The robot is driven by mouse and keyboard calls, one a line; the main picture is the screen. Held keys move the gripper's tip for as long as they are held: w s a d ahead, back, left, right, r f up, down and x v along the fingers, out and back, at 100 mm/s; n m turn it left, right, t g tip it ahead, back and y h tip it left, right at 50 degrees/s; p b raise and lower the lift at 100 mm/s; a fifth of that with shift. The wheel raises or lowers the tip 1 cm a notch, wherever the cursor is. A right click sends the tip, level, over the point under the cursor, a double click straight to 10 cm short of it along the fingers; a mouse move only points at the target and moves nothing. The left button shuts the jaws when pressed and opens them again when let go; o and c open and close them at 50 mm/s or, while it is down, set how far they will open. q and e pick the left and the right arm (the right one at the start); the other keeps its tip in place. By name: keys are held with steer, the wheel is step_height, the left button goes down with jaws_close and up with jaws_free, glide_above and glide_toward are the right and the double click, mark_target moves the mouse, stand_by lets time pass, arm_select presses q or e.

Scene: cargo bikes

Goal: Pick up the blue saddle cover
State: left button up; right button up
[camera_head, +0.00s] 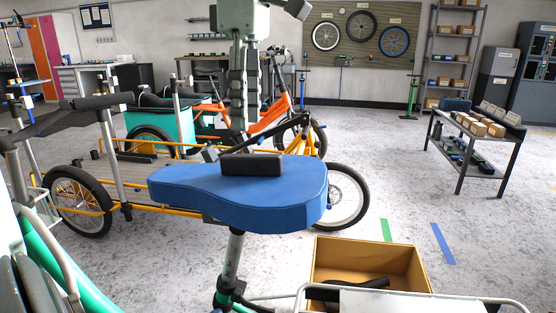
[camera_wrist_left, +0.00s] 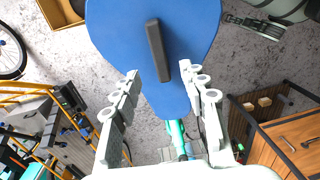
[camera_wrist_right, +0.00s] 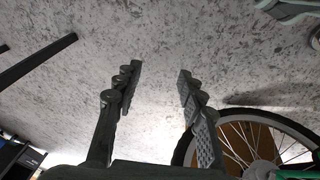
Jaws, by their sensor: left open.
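The blue saddle cover (camera_head: 190,190) sits on a bike saddle post in the middle of the head view, with a black block-like handle (camera_head: 250,164) standing on its top. The cover (camera_wrist_left: 185,30) and its handle (camera_wrist_left: 157,50) fill the upper middle of the left wrist view. My left gripper (camera_head: 243,128) is open and points down above the cover, apart from the handle in the head view. In the left wrist view its fingers (camera_wrist_left: 159,72) are spread to either side of the handle's lower end. My right gripper (camera_wrist_right: 160,70) is open and empty over bare floor.
An orange cargo bike (camera_head: 285,112) and a yellow-framed cargo bike (camera_head: 85,185) stand behind the cover. An open wooden box (camera_head: 395,262) holding a dark item is at the lower right. A low table (camera_head: 478,150) stands further right. Floor between them is clear.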

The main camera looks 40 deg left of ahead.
mark_target(247, 155)
arm_select(q)
steer(key=shift+f, duration=0.2)
steer(key=f, duration=0.2)
steer(key=shift+s+f, duration=0.3)
steer(key=shift+s, duration=0.1)
step_height(247, 155, down, 4)
steer(key=shift+d+r, duration=0.15)
steer(key=shift+f, duration=0.45)
arm_select(e)
steer(key=shift+s+f, duration=0.45)
steer(key=shift+s, duration=0.1)
arm_select(q)
steer(key=shift+f, duration=0.1)
arm_select(e)
steer(key=shift+d, duration=0.1)
arm_select(q)
jaws_close()
arm_select(e)
steer(key=shift+s+f, duration=0.1)
steer(key=shift+s, duration=0.45)
